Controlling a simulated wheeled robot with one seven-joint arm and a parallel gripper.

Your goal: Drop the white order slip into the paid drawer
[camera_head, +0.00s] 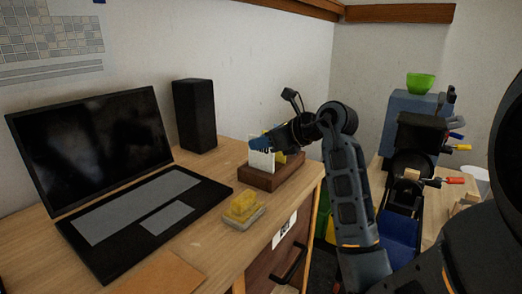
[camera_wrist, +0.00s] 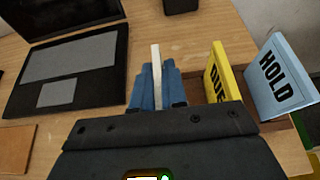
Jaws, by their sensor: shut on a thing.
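The white order slip (camera_head: 262,161) stands upright at the wooden card holder (camera_head: 262,181) on the desk's right end. I cannot tell whether its lower edge is still in the holder. My gripper (camera_head: 259,144) is shut on the slip from above. In the wrist view the slip (camera_wrist: 156,75) shows edge-on between the blue fingertips (camera_wrist: 157,88). A drawer front (camera_head: 280,262) with a black handle and a white label shows under the desk top. It looks shut, and the label is too small to read.
A yellow DUE card (camera_wrist: 222,72) and a blue HOLD card (camera_wrist: 280,80) stand to the right of the slip. A yellow sponge (camera_head: 241,204) on a dish lies in front of the holder. A laptop (camera_head: 100,150) and a black speaker (camera_head: 195,115) stand to the left.

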